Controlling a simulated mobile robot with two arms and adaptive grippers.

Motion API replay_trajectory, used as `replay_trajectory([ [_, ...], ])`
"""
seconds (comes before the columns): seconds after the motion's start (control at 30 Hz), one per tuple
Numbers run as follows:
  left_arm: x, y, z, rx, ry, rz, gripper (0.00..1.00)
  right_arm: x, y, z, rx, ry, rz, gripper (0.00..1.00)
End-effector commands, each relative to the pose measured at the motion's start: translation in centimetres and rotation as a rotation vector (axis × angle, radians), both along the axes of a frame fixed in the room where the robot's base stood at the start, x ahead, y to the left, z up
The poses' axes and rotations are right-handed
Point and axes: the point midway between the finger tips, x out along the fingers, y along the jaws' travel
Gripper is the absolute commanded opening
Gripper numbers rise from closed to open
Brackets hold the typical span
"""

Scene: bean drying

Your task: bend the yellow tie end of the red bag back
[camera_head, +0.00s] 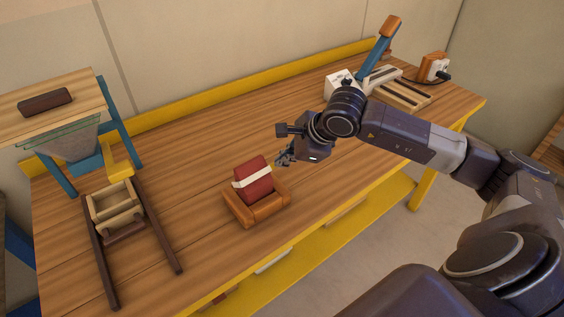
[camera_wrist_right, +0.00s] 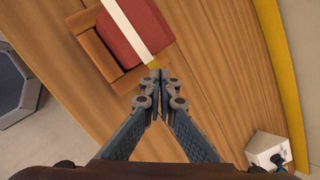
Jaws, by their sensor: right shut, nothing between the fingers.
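The red bag (camera_head: 257,186) with a pale band around it sits in a brown wooden holder (camera_head: 240,211) on the table, leaning back. In the right wrist view the bag (camera_wrist_right: 128,30) is at the top, and its small yellow tie end (camera_wrist_right: 154,65) sticks out beside the band's end, just beyond my fingertips. My right gripper (camera_head: 283,158) is just right of the bag in the head view. In the wrist view its fingers (camera_wrist_right: 159,76) are shut with nothing between them, at or touching the tie end; contact is unclear. My left gripper is not in view.
A hopper stand (camera_head: 65,100) with a dark block on top and a wooden tray on rails stand at the left. A white device with a blue lever (camera_head: 376,50) and a socket box (camera_head: 432,66) are at the far right.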

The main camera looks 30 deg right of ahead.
Motion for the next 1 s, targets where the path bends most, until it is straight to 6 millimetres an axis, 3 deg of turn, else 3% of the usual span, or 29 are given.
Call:
replay_trajectory([
  [1.0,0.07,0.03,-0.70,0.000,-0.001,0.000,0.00,0.33,0.08,-0.44,0.000,-0.001,0.000,0.00],
])
